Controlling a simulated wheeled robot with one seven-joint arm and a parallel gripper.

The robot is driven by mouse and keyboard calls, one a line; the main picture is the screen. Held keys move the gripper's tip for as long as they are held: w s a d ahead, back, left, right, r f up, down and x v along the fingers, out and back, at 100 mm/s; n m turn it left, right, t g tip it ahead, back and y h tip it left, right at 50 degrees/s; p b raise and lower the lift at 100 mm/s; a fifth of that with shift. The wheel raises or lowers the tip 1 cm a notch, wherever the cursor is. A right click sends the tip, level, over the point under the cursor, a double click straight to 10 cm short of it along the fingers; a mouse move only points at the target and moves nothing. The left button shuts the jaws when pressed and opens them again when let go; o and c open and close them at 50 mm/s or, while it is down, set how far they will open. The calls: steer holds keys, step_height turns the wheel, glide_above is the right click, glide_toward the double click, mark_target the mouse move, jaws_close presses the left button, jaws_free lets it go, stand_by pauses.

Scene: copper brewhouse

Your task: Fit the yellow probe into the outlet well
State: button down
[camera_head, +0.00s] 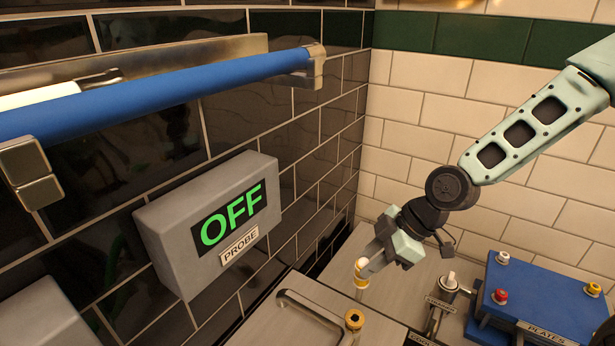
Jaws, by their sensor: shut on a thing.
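My gripper (364,268) reaches down over the counter at the lower centre and is shut on a small upright piece with a yellow top, which I take to be the yellow probe (361,283). Its lower end shows pale below the fingers. A brass round fitting with a dark centre (354,318) stands below and slightly left of the probe in the picture, apart from it. It may be the outlet well, but no label on it is readable. A grey wall box (165,238) labelled PROBE shows OFF in green.
A blue block (545,312) labelled PLATES, with white, red and yellow knobs, stands at right. A metal valve (440,300) is left of it. A grey bar handle (310,308) lies left of the brass fitting. A blue rail (160,95) runs along the dark tiled wall.

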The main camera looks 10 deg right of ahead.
steer(key=shift+f+b, duration=1.85)
steer(key=shift+f, duration=0.85)
steer(key=shift+f+b, duration=1.6)
steer(key=shift+f, duration=1.05)
steer(key=c, duration=1.1)
jaws_free()
steer(key=shift+o, duration=0.2)
steer(key=p+v, duration=0.5)
steer(key=shift+p, duration=0.4)
steer(key=p+v, duration=0.2)
steer(key=v, duration=1.5)
steer(key=shift+r+p, duration=0.2)
steer(key=shift+p, duration=0.15)
